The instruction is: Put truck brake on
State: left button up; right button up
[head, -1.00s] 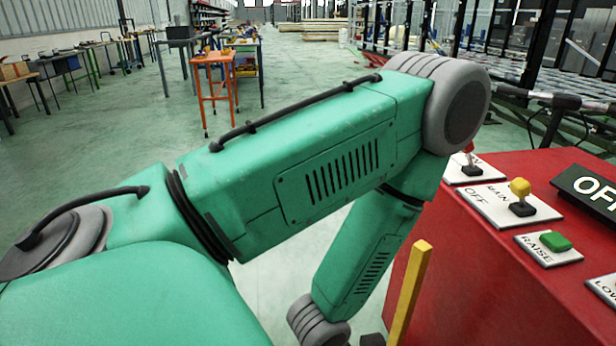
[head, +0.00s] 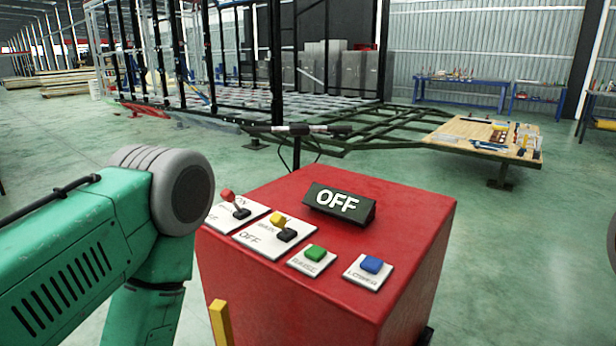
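A red control box (head: 330,280) stands in front of me in the head view. On its top, a red-knobbed lever (head: 229,196) sits at the left on a white ON/OFF plate. A yellow-knobbed lever (head: 278,219) is beside it on another white plate, with OFF readable. Both levers lean toward the left of the picture. A black sign (head: 340,204) reading OFF stands behind them. No control is labelled as a brake legibly. My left arm reaches in from the left, beside the box; its gripper is out of frame below. My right gripper is not in view.
A green button (head: 315,253) and a blue button (head: 371,264) sit on the box's right front. A yellow bar (head: 219,322) stands at its lower left. The trailer chassis (head: 400,135) lies behind, with a tool board (head: 485,137) at right. The floor right of the box is clear.

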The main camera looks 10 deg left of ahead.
aim_at(226, 195)
jog(key=u, duration=1.05)
